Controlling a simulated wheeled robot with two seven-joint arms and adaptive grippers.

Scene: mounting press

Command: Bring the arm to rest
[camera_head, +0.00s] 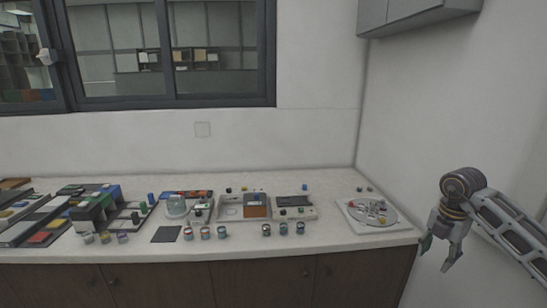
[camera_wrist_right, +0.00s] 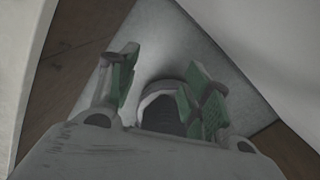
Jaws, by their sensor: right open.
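My right arm comes in from the right in the head view. Its gripper (camera_head: 440,258) hangs fingers down, just off the right end of the counter, in front of the white side wall. The fingers are apart and nothing is between them. In the right wrist view the gripper (camera_wrist_right: 160,90) shows two green-padded fingers spread wide with an empty gap. My left gripper is not in the head view.
A pale counter (camera_head: 345,238) runs along the back wall. Near its right end stands a round plate on a white base (camera_head: 366,226). A press-like device (camera_head: 255,206), small jars (camera_head: 205,233) and trays stand further left. A cabinet (camera_head: 400,12) hangs above.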

